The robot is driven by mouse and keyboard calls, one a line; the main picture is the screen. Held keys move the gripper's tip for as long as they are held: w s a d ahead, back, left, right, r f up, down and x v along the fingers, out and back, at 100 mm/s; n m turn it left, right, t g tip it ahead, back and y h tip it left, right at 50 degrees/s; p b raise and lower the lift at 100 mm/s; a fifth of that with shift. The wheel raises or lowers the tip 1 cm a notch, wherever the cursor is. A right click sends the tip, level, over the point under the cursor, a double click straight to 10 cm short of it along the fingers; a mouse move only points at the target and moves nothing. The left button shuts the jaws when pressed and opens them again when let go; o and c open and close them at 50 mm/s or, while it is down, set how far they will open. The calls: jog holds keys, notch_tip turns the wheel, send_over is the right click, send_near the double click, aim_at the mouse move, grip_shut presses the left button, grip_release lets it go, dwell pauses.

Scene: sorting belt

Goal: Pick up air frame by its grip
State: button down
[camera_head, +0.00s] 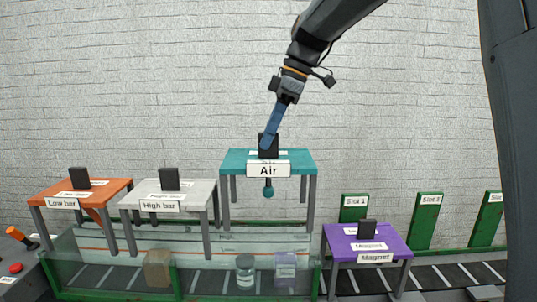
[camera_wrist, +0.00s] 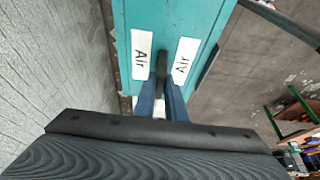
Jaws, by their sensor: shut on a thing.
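The air frame (camera_head: 237,162) is a teal-topped table-like frame with grey legs and an "Air" label, standing over the belt in the head view. A teal ball hangs on a short dark stem under its top. Its black grip (camera_head: 268,153) stands up from the middle of the top. My gripper (camera_head: 266,143) comes down from above with its blue fingers at the grip. In the wrist view, my gripper (camera_wrist: 163,100) is shut on the black grip (camera_wrist: 162,66), between two "Air" labels on the teal top (camera_wrist: 185,18).
The orange Low bar frame (camera_head: 110,188) and grey High bar frame (camera_head: 200,190) stand to the left. The purple Magnet frame (camera_head: 390,242) stands lower right. Green slot boards (camera_head: 425,222) stand at the right. A brown box (camera_head: 157,270), a jar (camera_head: 245,272) and a pale box (camera_head: 285,268) are on the belt.

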jog(key=s+b, duration=0.2)
jog(key=s, duration=1.4)
jog(key=shift+s+a+r, duration=0.3)
jog(key=shift+s+r, duration=0.05)
jog(key=shift+s, duration=0.05)
